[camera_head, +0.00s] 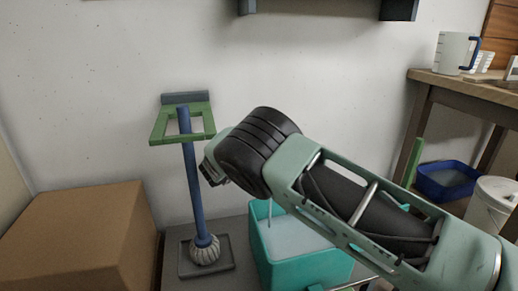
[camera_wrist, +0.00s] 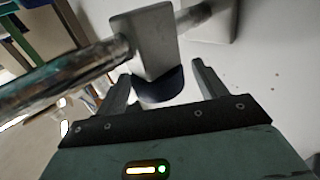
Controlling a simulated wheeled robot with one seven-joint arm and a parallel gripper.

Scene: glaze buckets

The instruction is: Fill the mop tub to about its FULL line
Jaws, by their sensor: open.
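A teal tub (camera_head: 305,271) stands on the floor in the middle of the head view, with pale liquid inside. My arm hides part of it, and I cannot make out a FULL line. A thin pale vertical streak (camera_head: 269,213) shows over its left side; I cannot tell whether it is running water. My gripper (camera_head: 210,172) is above and left of the tub, mostly hidden by my wrist. In the wrist view it is open (camera_wrist: 163,72), its fingers either side of a grey fitting (camera_wrist: 153,42) with a dark blue round end (camera_wrist: 158,84), on a metal pipe (camera_wrist: 65,77). Contact is unclear.
A blue-handled mop (camera_head: 194,190) stands on a grey tray (camera_head: 190,265) beneath a green bracket (camera_head: 160,128). A cardboard box (camera_head: 75,235) fills the left. At right are a blue basin (camera_head: 425,184), a white bucket (camera_head: 490,210) and a wooden table (camera_head: 450,84) holding a jug (camera_head: 450,52).

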